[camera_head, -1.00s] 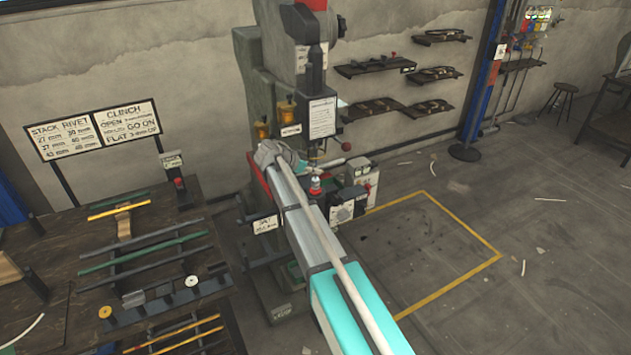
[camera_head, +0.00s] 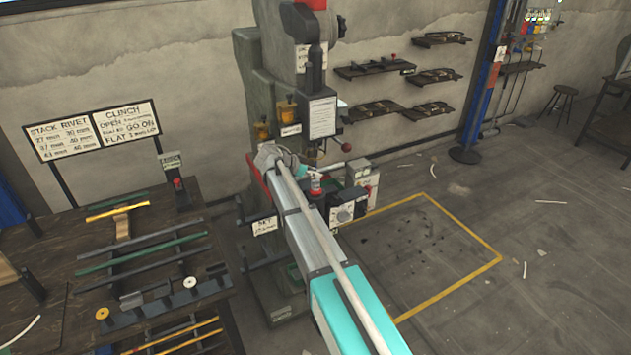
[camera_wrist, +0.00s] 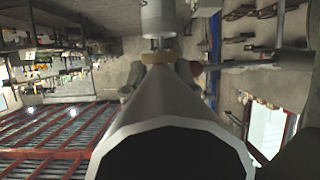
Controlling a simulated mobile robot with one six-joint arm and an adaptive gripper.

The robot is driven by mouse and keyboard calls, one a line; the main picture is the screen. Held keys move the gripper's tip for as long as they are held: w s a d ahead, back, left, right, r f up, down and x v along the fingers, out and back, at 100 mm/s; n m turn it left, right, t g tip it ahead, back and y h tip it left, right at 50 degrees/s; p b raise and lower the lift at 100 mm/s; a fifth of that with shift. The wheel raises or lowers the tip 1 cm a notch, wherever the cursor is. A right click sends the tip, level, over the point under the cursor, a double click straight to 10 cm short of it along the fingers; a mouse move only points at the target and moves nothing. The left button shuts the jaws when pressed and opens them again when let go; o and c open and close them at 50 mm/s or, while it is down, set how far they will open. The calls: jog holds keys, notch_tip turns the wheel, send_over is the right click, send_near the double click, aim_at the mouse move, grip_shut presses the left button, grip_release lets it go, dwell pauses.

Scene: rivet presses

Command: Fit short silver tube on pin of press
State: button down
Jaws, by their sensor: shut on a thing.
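The press (camera_head: 250,85) stands against the wall in the head view, a tall grey-green machine with labels and yellow cups. My arm reaches across to the front of its working area. My gripper (camera_wrist: 160,82) is shut on the short silver tube (camera_wrist: 165,102). The tube fills the middle of the wrist view, with its dark open end close to the camera. Beyond its far end show a tan ring (camera_wrist: 158,58) and a silver cylinder (camera_wrist: 158,20). I cannot tell whether the tube touches these. The pin cannot be made out clearly, and my arm hides part of the press front.
A wooden bench (camera_head: 60,315) with coloured rods on a rack stands at the left. A red-knobbed lever (camera_head: 347,147) and a control box (camera_head: 347,209) sit at the right of the press.

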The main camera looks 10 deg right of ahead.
jog(key=shift+r, duration=0.15)
jog(key=shift+r+p, duration=0.5)
jog(key=shift+p, duration=0.15)
jog(key=shift+r, duration=0.25)
jog(key=shift+r+p, duration=0.35)
jog(key=shift+p, duration=0.2)
jog(key=shift+r, duration=0.1)
jog(key=shift+c, duration=1.7)
grip_release()
jog(key=shift+s, duration=0.1)
